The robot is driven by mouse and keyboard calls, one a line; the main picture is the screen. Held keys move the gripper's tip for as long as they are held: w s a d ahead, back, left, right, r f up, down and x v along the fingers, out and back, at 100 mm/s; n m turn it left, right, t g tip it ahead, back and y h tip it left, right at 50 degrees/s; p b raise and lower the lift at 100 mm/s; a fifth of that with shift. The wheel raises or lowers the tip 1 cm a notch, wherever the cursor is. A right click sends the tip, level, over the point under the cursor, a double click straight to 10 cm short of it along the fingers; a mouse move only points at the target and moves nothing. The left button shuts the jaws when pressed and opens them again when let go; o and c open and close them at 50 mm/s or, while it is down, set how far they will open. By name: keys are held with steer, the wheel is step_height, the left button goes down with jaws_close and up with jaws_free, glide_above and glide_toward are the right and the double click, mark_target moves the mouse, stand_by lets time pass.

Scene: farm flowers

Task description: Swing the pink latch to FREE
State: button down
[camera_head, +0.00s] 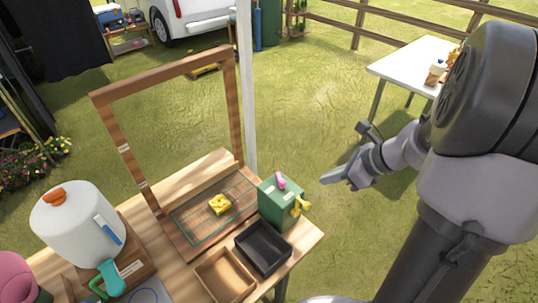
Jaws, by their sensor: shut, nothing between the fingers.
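The pink latch (281,181) is a small lever on top of a green box (277,205) at the right end of the wooden table. Its FREE marking is too small to read. A yellow handle-like part (299,206) sticks out of the box's right side. My gripper (326,179) is shut and empty. It hangs in the air to the right of the green box, apart from the latch, with its fingers pointing left.
A wooden frame (126,150) stands upright behind a board with a yellow piece (219,204). A black tray (263,248) and a wooden tray (225,276) lie in front. A white post (247,90) rises behind the box. A white dispenser (78,228) stands at left.

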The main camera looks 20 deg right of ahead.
steer(key=b, duration=0.4)
glide_toward(283, 186)
step_height(283, 186, down, 3)
steer(key=shift+w+a+f+b, duration=0.2)
steer(key=shift+w+a+b, duration=0.1)
steer(key=shift+w, duration=0.2)
steer(key=shift+w+a+f+b, duration=0.15)
steer(key=shift+w+a+f, duration=0.15)
steer(key=shift+w, duration=0.25)
steer(key=shift+w+a+r, duration=0.1)
steer(key=shift+w+a, duration=0.1)
steer(key=shift+w, duration=0.1)
steer(key=shift+a+m+h+b, duration=0.3)
steer(key=shift+m, duration=0.2)
